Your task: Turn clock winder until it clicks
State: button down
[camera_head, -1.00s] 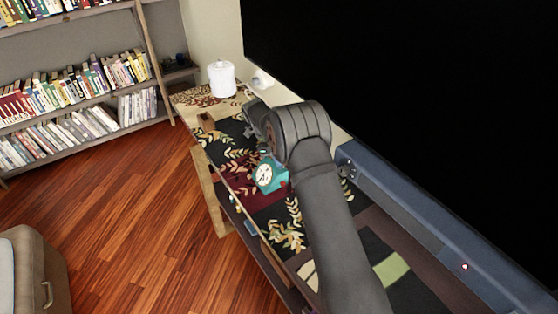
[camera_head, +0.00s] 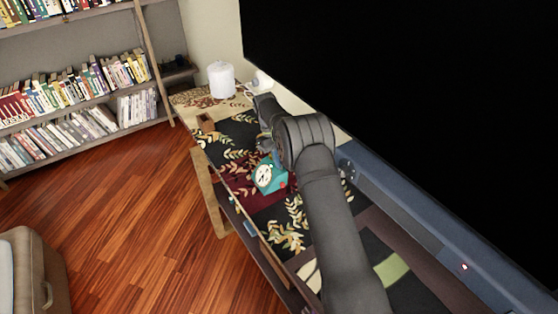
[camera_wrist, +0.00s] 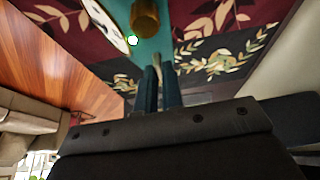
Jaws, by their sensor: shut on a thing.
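The teal clock (camera_head: 277,181) with a white round face stands on the dark leaf-patterned cloth, below my wrist in the head view. In the wrist view its teal body (camera_wrist: 152,46), part of its white face and a brass cylinder (camera_wrist: 145,18) show at the top. My gripper (camera_wrist: 157,72) has its two dark fingers close together, pointing at the clock's teal side. A small pale piece (camera_wrist: 156,60), likely the clock winder, shows between the fingertips, and the jaws are shut on it. My wrist hides part of the contact in the head view.
The patterned cloth (camera_head: 285,235) covers the narrow console. A white lamp (camera_head: 221,79) and a small brown object (camera_head: 206,122) stand towards its far end. A large black screen (camera_head: 400,90) rises close along the right. Wooden floor (camera_head: 130,225) is clear at left.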

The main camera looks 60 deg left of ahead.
dwell(0.4)
jog(key=c, duration=1.6)
grip_release()
jog(key=shift+w, duration=0.1)
jog(key=shift+o, duration=0.2)
jog(key=v, duration=0.7)
jog(key=shift+r, duration=0.25)
jog(key=shift+a, duration=0.1)
